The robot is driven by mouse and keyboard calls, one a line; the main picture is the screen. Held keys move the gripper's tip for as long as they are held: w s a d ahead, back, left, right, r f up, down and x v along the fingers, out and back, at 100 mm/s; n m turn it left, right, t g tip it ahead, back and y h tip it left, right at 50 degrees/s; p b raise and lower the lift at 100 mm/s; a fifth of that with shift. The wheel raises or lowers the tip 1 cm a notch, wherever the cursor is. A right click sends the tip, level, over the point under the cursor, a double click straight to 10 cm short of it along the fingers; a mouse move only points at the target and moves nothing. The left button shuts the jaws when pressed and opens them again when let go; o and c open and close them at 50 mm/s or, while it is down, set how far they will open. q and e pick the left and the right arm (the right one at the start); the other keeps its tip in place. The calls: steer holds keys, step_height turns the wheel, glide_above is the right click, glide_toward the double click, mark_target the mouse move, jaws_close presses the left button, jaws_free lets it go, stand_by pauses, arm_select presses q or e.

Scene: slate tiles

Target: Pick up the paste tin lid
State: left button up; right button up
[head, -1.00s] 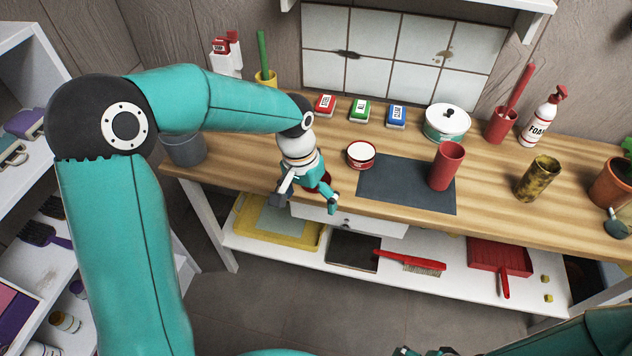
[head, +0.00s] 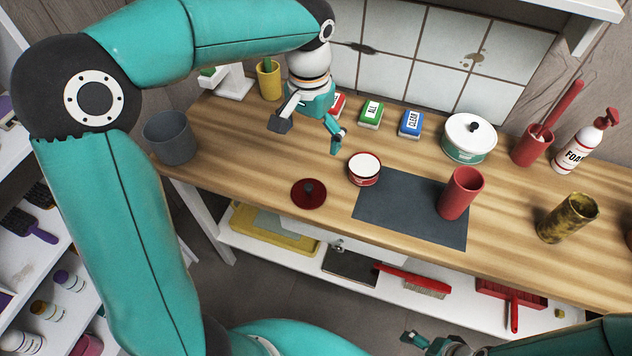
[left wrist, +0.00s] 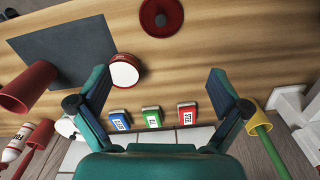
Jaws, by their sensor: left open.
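The paste tin lid (head: 318,199), a dark red disc with a knob in its middle, lies flat on the wooden bench near its front edge. It also shows at the top of the left wrist view (left wrist: 172,24). A red tin with a white top (head: 364,168) stands right of the lid, at the corner of the dark mat. My left gripper (head: 309,138) is open and empty, raised above the bench and behind the lid, apart from it. Part of my right gripper (head: 412,339) shows at the bottom edge; its jaws are not clear.
Red, green (head: 370,113) and blue (head: 411,123) boxes stand at the back near my left gripper. A red cup (head: 461,193) stands on the dark mat (head: 393,212). A grey bucket (head: 170,138) is at the left end. The wood around the lid is clear.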

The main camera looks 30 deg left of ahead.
mark_target(309, 186)
arm_select(q)
step_height(309, 186, down, 11)
steer(key=shift+s+f, duration=0.1)
steer(key=shift+f, duration=0.1)
steer(key=f, duration=0.4)
steer(key=shift+s, duration=0.35)
steer(key=shift+f, duration=0.55)
steer(key=c, duration=0.9)
steer(key=shift+c, duration=0.8)
steer(key=shift+s, duration=0.1)
